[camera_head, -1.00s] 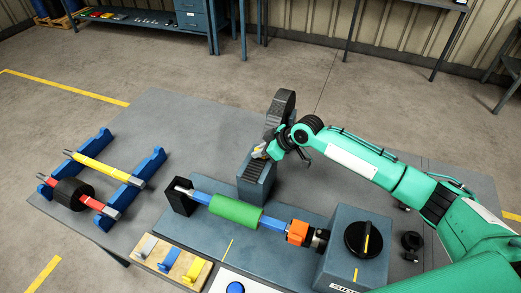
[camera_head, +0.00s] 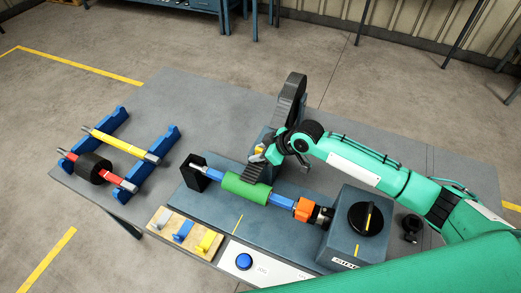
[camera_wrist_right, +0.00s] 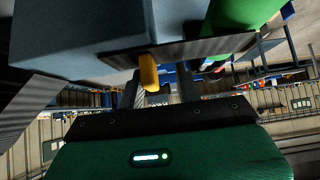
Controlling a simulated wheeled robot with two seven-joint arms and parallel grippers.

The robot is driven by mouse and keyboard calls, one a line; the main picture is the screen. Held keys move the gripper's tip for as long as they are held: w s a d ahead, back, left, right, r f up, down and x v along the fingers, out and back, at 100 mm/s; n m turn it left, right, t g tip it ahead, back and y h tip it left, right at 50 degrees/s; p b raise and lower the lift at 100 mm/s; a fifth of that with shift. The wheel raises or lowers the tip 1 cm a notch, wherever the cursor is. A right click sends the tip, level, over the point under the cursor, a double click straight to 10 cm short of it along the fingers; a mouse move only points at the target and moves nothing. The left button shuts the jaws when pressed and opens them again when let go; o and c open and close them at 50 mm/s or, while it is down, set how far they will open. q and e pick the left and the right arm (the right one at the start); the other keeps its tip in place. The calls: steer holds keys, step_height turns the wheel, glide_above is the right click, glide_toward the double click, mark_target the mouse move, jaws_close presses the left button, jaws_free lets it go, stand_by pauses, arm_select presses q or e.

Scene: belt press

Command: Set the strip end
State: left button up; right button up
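A dark ribbed strip (camera_head: 257,170) comes from the black reel (camera_head: 290,98) and reaches over to the green roller (camera_head: 243,189), overlapping its far side; whether it touches cannot be told. A yellow tab (camera_head: 258,149) shows at the strip; it also shows in the right wrist view (camera_wrist_right: 149,72), between the fingers. My right gripper (camera_head: 268,155) is at this tab and appears shut on the strip end, though the fingertips are partly hidden. The green roller also shows in the wrist view (camera_wrist_right: 235,22). My left gripper is not in view.
The roller's blue shaft sits between a black support (camera_head: 194,172) and an orange collar (camera_head: 306,210) by the knob housing (camera_head: 345,240). Blue racks (camera_head: 160,150) hold a yellow and a red shaft. Colored hooks lie on a wooden board (camera_head: 158,226) beside a blue button (camera_head: 243,261).

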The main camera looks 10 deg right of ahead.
steer(key=shift+w+d, duration=0.1)
steer(key=shift+d, duration=0.05)
steer(key=shift+d, duration=0.15)
steer(key=shift+d+r, duration=0.2)
steer(key=shift+r, duration=0.05)
steer(key=b+v, duration=0.3)
steer(key=v, duration=1)
steer(key=shift+b, duration=0.4)
steer(key=shift+a, duration=0.15)
steer(key=shift+s, duration=0.3)
